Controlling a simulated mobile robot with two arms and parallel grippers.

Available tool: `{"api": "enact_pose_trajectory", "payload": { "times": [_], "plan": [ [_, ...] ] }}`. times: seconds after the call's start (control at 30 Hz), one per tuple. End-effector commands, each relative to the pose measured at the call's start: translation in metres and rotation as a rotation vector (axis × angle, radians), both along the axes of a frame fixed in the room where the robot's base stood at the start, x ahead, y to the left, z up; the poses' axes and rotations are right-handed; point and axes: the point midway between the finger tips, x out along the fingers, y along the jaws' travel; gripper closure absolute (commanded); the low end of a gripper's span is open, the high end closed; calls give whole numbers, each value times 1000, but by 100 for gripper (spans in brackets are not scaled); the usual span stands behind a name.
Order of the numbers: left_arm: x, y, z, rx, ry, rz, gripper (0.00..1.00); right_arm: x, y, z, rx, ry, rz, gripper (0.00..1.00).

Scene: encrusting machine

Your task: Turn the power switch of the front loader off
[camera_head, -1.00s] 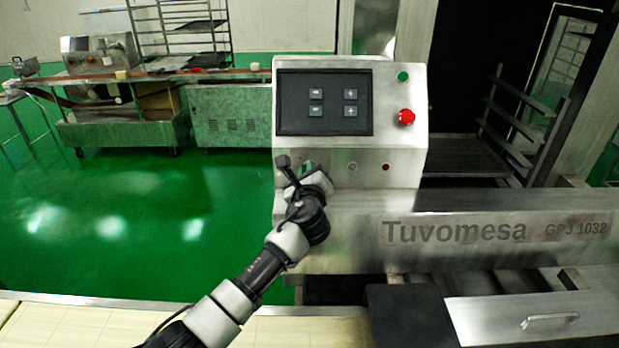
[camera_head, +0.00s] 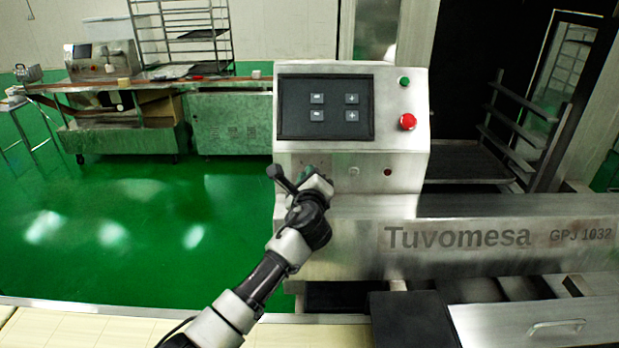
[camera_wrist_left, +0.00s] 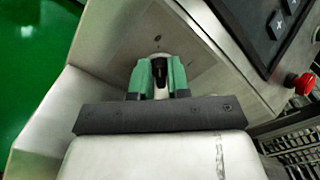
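The front loader's steel control box (camera_head: 290,160) stands in the centre of the head view. My left gripper (camera_head: 312,175) is at its lower front face, left of a small pale knob and a red light. In the left wrist view, a black power switch knob (camera_wrist_left: 162,72) with a pale round base is on the steel panel. The green fingers of my left gripper (camera_wrist_left: 162,80) stand on either side of the knob, close against it, and look shut on it. In the head view my gripper hides the switch. My right gripper is not in view.
Above are a dark screen (camera_head: 325,130) with several buttons, a green button (camera_head: 404,82) and a red emergency button (camera_head: 407,121), also at the right of the wrist view (camera_wrist_left: 301,83). A steel beam (camera_head: 500,240) runs right. Open green floor (camera_head: 120,220) lies left.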

Motion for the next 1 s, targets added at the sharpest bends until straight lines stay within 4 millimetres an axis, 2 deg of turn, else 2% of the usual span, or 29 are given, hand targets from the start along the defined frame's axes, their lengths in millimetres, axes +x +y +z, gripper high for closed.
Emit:
{"api": "enact_pose_trajectory", "payload": {
  "times": [0.03, 0.1, 0.13, 0.37, 0.53, 0.67, 1.0],
  "plan": [
    [0, 0, 0, 0, 0, 0, 76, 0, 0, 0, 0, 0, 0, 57],
    [0, 0, 0, 1, 0, 0, 65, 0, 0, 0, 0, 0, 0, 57],
    [0, 0, 0, 1, 0, 0, 64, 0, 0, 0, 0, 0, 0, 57],
    [0, 0, 0, 3, 0, 0, 64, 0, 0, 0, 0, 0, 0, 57],
    [-8, 0, -1, 3, 0, -1, 64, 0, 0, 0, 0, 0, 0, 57],
    [-24, 0, -1, 3, 0, -1, 64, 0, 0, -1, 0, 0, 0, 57],
    [-82, 0, -2, 1, 1, -2, 64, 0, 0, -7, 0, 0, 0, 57]
  ]
}}
